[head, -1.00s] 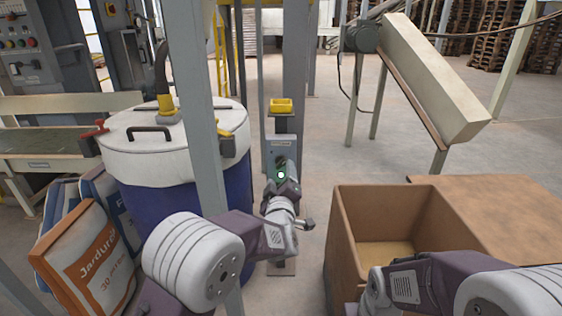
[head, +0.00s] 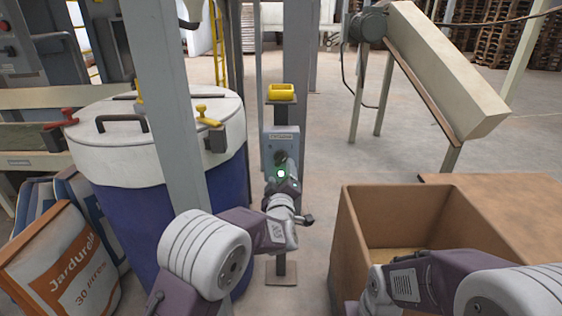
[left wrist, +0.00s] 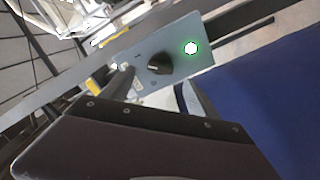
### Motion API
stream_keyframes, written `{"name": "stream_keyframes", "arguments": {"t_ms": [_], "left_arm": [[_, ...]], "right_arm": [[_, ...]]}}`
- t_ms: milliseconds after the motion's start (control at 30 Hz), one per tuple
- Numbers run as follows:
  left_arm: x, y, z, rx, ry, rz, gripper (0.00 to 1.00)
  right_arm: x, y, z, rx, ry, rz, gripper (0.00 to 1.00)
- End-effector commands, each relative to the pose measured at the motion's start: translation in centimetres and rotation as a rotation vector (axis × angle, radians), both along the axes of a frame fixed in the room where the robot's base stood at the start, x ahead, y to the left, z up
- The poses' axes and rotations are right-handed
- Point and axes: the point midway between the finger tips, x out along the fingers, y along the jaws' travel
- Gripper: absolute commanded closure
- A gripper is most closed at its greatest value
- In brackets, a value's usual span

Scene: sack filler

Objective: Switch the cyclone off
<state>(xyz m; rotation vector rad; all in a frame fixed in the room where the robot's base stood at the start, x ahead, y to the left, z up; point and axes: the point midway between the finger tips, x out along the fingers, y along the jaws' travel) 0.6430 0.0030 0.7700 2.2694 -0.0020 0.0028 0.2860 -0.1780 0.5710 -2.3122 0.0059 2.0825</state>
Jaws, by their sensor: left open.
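The cyclone's control box (head: 268,150) is a blue-grey panel with a small label, on a post in the middle of the head view. Its black rotary knob (head: 280,157) sits above a green lamp (head: 281,174), which is lit. In the left wrist view the knob (left wrist: 159,63) and glowing lamp (left wrist: 191,48) show clearly; I cannot read the knob's setting. My left gripper (head: 285,184) is open in front of the box's lower part and hides some of it. The knob appears free of the jaws. My right arm shows at bottom right, but its gripper is not visible.
A grey upright (head: 163,110) stands left of the box, before a blue drum with a white lid (head: 95,165). A yellow piece (head: 281,92) tops the box's post. An open cardboard carton (head: 358,235) stands right. Printed sacks (head: 60,265) lean at left.

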Motion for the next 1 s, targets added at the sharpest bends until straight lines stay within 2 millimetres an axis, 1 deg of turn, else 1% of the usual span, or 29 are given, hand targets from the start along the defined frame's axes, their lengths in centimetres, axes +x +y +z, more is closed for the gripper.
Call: {"name": "stream_keyframes", "arguments": {"t_ms": [33,100,200,300,467,700,767,800,867,900,933,1000], "left_arm": [[1.2,0.1,-0.2,-0.001,0.0,0.003,0.31],[2.7,0.1,-0.2,-0.002,-0.002,0.002,0.31],[4.5,0.1,-0.2,-0.001,-0.001,0.002,0.31],[5.8,0.1,-0.1,-0.002,0.0,0.003,0.31],[6.7,0.0,0.0,-0.001,0.001,0.001,0.31],[6.8,0.0,0.1,0.0,0.001,0.0,0.31],[6.8,0.0,0.1,0.0,0.001,0.0,0.48],[6.8,0.0,0.1,0.0,0.001,0.0,0.59],[6.8,0.0,0.1,0.0,0.001,0.0,0.75],[6.8,0.0,0.1,0.0,0.001,0.0,0.87],[6.8,0.0,0.1,0.0,0.001,0.0,0.93],[6.7,0.0,0.1,-0.001,0.001,0.0,0.93]], "right_arm": [[0.1,0.0,-0.3,0.0,-0.002,0.0,0.64],[0.0,0.0,-0.9,0.0,0.0,0.0,0.64],[0.0,0.0,-1.2,0.0,0.0,0.0,0.64],[0.0,0.0,-1.4,0.0,0.0,0.0,0.64],[0.0,0.0,-1.5,0.0,0.0,0.0,0.64],[0.0,0.0,-1.5,0.0,0.0,0.0,0.64],[0.0,0.0,-1.5,0.0,0.0,0.0,0.64],[0.0,0.0,-1.5,0.0,0.0,0.0,0.64],[0.0,0.0,-1.5,0.0,0.0,0.0,0.64],[0.0,0.0,-1.5,0.0,0.0,0.0,0.64],[0.0,0.0,-1.5,0.0,0.0,0.0,0.64],[0.0,0.0,-1.5,0.0,0.0,0.0,0.64]]}}
